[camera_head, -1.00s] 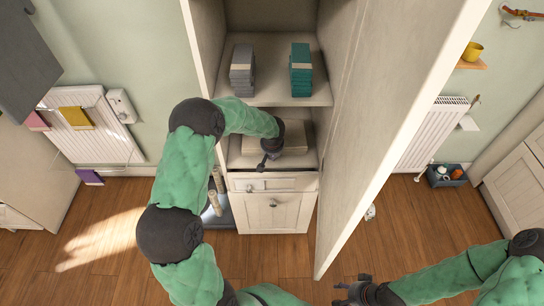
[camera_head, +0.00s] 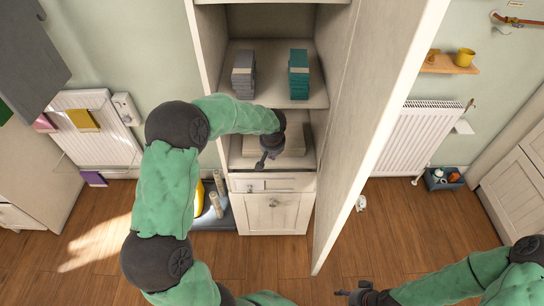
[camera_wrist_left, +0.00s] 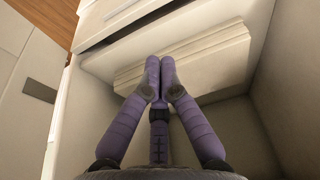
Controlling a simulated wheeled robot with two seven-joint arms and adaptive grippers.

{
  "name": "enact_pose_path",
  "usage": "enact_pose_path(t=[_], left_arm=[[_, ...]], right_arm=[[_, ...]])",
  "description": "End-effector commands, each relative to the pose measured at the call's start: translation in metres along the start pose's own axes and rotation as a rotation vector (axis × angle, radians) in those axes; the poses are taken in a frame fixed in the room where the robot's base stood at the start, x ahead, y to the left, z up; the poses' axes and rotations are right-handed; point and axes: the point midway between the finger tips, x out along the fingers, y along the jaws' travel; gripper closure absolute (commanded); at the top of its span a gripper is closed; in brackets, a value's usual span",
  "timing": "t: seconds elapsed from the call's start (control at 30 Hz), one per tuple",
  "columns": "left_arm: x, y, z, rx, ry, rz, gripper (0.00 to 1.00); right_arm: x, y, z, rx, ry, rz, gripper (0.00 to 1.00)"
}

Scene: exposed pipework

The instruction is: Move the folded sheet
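The folded sheet (camera_wrist_left: 190,55) is cream with layered edges. It lies in the lower compartment of the tall cabinet; in the head view its top (camera_head: 290,140) shows partly behind my left gripper (camera_head: 263,161). In the left wrist view the purple fingers of my left gripper (camera_wrist_left: 158,66) are together at the tips, over the sheet's long layered edge. I see no cloth between them, and contact with the sheet is unclear. My right gripper (camera_head: 352,292) is low over the floor, empty, with its fingers apart.
A grey stack (camera_head: 243,74) and a teal stack (camera_head: 299,74) stand on the shelf above. The open cabinet door (camera_head: 372,130) rises right of the compartment. A drawer (camera_head: 272,184) and a cupboard (camera_head: 275,212) are below.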

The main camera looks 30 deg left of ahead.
Motion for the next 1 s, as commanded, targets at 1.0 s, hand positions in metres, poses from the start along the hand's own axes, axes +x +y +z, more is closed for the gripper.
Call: enact_pose_path(t=[1.0], left_arm=[[0.131,0.142,0.149,0.645,0.414,0.441,1.00]], right_arm=[[0.008,0.003,0.000,0.000,0.000,0.000,0.43]])
